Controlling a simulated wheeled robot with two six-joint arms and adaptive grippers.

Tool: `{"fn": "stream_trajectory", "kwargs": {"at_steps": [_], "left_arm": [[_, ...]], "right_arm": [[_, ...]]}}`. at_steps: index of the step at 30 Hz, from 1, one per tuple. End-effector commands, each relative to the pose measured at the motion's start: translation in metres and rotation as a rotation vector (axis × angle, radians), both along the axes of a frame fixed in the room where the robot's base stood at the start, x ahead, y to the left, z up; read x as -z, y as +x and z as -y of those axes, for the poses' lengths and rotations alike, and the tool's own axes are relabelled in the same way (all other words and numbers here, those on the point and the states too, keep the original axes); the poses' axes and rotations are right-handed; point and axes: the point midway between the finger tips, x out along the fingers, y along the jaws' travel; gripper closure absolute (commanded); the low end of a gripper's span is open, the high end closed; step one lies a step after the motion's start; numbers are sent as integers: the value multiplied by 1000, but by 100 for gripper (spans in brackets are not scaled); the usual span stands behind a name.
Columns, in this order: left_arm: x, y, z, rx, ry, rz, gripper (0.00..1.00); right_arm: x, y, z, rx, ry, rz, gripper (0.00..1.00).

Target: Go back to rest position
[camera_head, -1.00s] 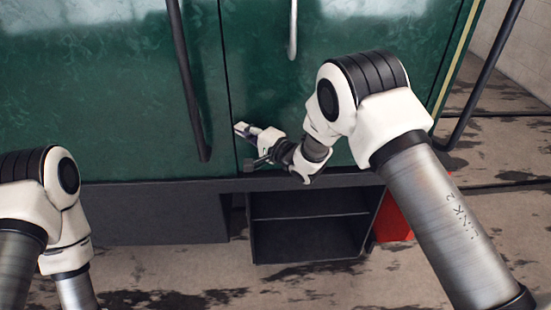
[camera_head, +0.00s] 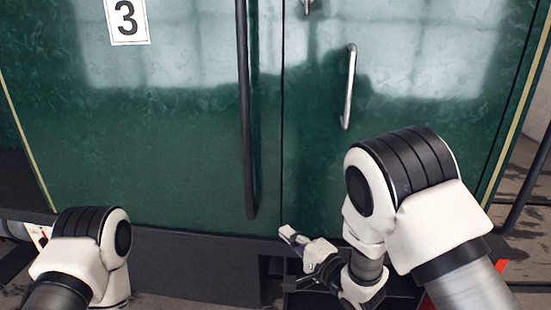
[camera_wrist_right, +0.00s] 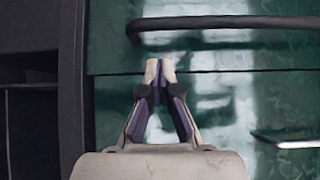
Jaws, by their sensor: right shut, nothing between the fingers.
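My right gripper (camera_head: 287,236) is low in front of the green tram side, near the seam between the two panels. In the right wrist view its fingertips (camera_wrist_right: 158,68) meet, and nothing is between them. My left arm shows at the lower left in the head view, but its gripper is out of the picture. The green tram door (camera_head: 400,110) is closed, with a silver handle (camera_head: 349,87) on it. A long black grab rail (camera_head: 246,120) stands upright left of the seam; a dark bar (camera_wrist_right: 220,22) crosses the wrist view above the fingers.
A dark sill (camera_head: 190,260) runs under the green panels, with a dark step recess below it, partly hidden by my right arm. A sign with the number 3 (camera_head: 127,17) is on the left panel. Another black rail (camera_head: 531,180) is at the right edge.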

Motion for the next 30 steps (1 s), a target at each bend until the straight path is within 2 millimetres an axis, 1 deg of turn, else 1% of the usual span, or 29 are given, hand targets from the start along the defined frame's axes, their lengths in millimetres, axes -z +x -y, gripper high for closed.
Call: {"fn": "stream_trajectory", "kwargs": {"at_steps": [1, 2, 3, 5, 6, 8, 9, 11, 12, 14, 15, 17, 18, 21, 23, 25, 27, 30], "left_arm": [[2, 0, 0, 0, 0, 0, 50], [3, 0, 0, 0, 0, 0, 50], [4, 0, 0, 0, 0, 0, 50], [6, 0, 0, 0, 0, 1, 50], [6, 0, 0, 0, 0, 1, 50], [7, 0, 0, 0, 0, 1, 50], [8, 0, 0, 0, 0, 1, 50], [9, 0, 0, 0, 0, 1, 50], [9, 0, 0, 0, 0, 1, 50], [10, 0, 0, 0, 0, 0, 50], [10, 0, 0, 0, 0, 0, 50], [10, 0, 0, 0, 0, 0, 50], [10, 0, 0, 0, 0, 0, 50], [10, 0, 0, 0, 0, 0, 50], [10, 0, 0, 0, 0, 0, 50], [10, 0, 0, 0, 0, 0, 50], [10, 0, 0, 0, 0, 1, 50], [10, 0, 0, 0, 0, 1, 50]], "right_arm": [[24, -3, 10, 20, 12, -45, 100], [41, -7, 17, 38, 20, -80, 100], [65, -14, 31, 70, 29, -136, 100], [106, -30, 55, 137, 19, -243, 100], [135, -45, 72, 181, -19, -312, 100], [177, -72, 96, 233, -123, -409, 100], [203, -93, 112, 253, -212, -471, 100], [238, -129, 134, 259, -366, -562, 100], [259, -156, 147, 243, -477, -625, 100], [285, -201, 166, 183, -655, -718, 100], [298, -233, 178, 113, -781, -779, 100], [309, -282, 191, -46, -973, -849, 100], [310, -307, 197, -167, -1082, -871, 100], [309, -346, 203, -462, -1274, -854, 100], [309, -356, 204, -590, -1340, -816, 100], [309, -360, 205, -684, -1383, -771, 100], [309, -361, 204, -720, -1404, -741, 100], [309, -360, 204, -726, -1408, -734, 100]]}}
